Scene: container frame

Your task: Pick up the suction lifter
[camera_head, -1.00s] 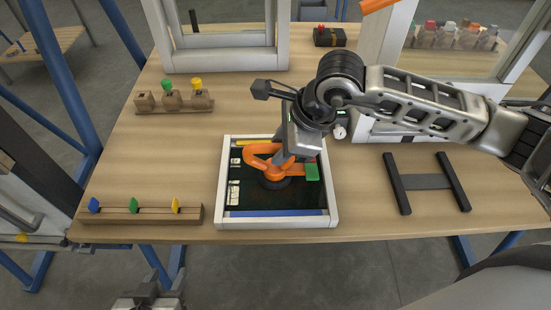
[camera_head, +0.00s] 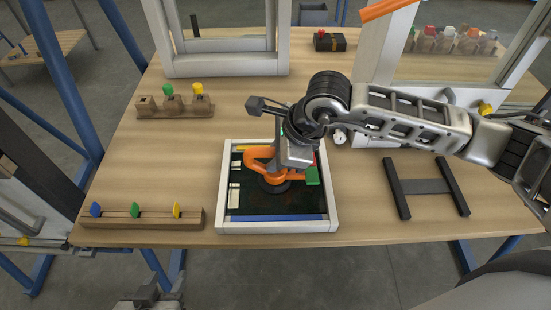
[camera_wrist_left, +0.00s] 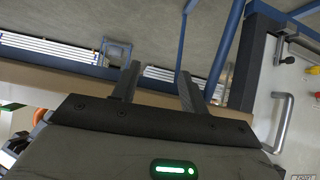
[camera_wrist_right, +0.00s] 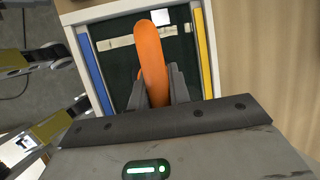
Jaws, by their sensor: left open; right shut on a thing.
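The suction lifter (camera_head: 262,156) has an orange handle, a dark round cup and a green tab (camera_head: 312,176). It is over the dark panel inside the white frame tray (camera_head: 334,190) at the table's front middle. My right gripper (camera_head: 285,165) is shut on the orange handle, with its fingers on either side of the handle (camera_wrist_right: 150,60) in the right wrist view. I cannot tell whether the cup touches the panel. My left gripper (camera_head: 150,296) is low at the front edge of the head view, away from the lifter. In the left wrist view its fingers (camera_wrist_left: 155,82) are apart and empty.
A wooden rack (camera_head: 140,218) with coloured tabs lies left of the tray, another rack (camera_head: 175,107) behind it. A black H-shaped stand (camera_head: 428,186) is at right. White upright frames (camera_head: 225,65) stand at the back. The table between is clear.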

